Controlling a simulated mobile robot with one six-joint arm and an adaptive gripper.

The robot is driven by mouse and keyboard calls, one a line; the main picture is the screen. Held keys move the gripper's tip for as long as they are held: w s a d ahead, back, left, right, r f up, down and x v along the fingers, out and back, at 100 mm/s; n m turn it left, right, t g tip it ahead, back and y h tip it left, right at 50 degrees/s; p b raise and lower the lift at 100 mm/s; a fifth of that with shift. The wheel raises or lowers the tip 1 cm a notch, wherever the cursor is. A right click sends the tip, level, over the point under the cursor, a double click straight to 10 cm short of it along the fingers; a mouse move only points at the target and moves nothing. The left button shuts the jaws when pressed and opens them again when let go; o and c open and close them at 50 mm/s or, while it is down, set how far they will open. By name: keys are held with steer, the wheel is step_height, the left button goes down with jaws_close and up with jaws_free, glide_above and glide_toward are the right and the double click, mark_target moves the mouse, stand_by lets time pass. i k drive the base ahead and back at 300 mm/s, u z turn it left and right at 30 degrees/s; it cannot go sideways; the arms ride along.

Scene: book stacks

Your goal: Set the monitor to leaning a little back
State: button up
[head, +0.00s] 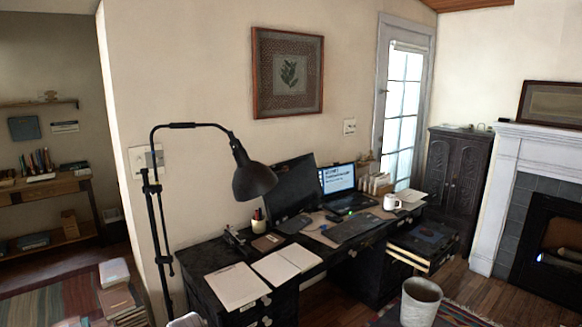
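A monitor (291,188) with a dark, blank screen stands on the black desk (205,258), left of a lit screen (338,179) showing white text on blue. The monitor is seen at an angle, and its top edge slopes in the picture. The lamp head hides part of its left side. I cannot tell exactly how far its screen leans. Its stand is hard to make out. My gripper is not in view.
A black lamp (252,180) arches over the desk's left side. Papers (236,285), a keyboard (352,228) and a white mug (392,202) lie or stand on the desk. A grey bin (421,303) is in front. Stacked books (116,290) stand on the floor at left.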

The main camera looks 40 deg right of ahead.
mark_target(299, 189)
steer(key=k, duration=1.15)
steer(key=z, duration=0.4)
steer(key=i, duration=0.85)
steer(key=z, duration=0.8)
steer(key=i, duration=1.3)
steer(key=u, duration=0.2)
